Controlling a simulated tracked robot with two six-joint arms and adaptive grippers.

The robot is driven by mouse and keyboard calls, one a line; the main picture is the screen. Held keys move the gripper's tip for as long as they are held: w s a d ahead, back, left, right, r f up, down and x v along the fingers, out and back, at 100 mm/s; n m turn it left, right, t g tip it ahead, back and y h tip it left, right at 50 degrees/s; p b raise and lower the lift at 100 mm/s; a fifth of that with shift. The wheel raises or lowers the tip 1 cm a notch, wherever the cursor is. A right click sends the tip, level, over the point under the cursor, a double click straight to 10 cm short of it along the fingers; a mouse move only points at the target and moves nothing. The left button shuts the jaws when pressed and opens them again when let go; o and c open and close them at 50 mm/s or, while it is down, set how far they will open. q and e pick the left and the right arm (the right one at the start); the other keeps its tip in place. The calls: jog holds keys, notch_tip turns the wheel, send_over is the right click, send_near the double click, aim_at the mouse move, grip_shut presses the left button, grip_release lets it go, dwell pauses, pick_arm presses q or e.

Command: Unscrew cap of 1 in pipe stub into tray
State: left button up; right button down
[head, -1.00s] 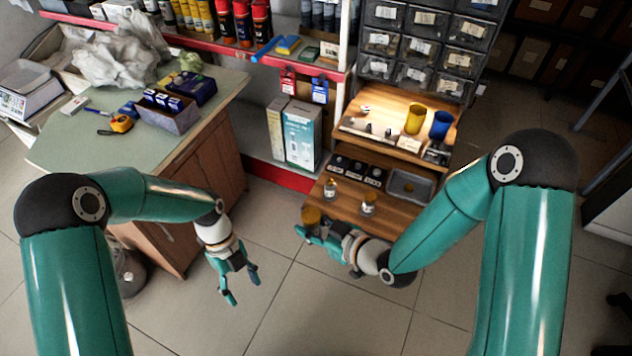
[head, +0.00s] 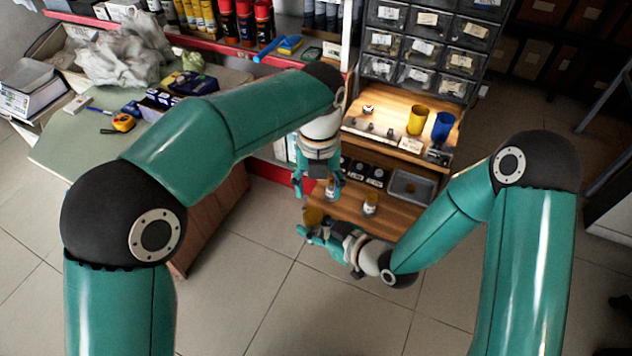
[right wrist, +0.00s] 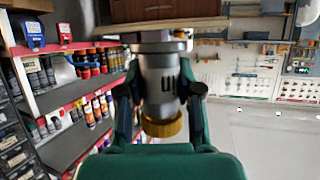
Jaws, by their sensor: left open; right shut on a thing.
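My right gripper (head: 313,232) is shut on a grey pipe stub (right wrist: 163,85) in front of the lower wooden shelf. The right wrist view shows the stub between the fingers, with dark lettering turned upside down and a brass-coloured ring-like cap (right wrist: 162,127) at its lower end in that view. In the head view the brass-coloured part (head: 313,215) shows above the right fingers. My left gripper (head: 316,190) is open and points down, just above the held stub in the picture. A grey tray (head: 410,187) sits at the right of the lower shelf.
Two small labelled stubs stand on the lower shelf; one (head: 370,204) is clear, the other (head: 332,187) partly hidden by my left gripper. Dark labelled blocks stand behind them. The upper shelf holds a yellow cup (head: 418,120), a blue cup (head: 442,126) and small fittings.

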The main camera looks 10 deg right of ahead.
aim_at(319, 212)
pick_arm(q)
notch_tip(319, 212, down, 7)
jog(key=shift+f, duration=0.2)
dwell(0.3)
jog(key=shift+o, duration=0.5)
jog(key=shift+s+f, duration=0.1)
jog(key=shift+f, duration=0.05)
grip_shut()
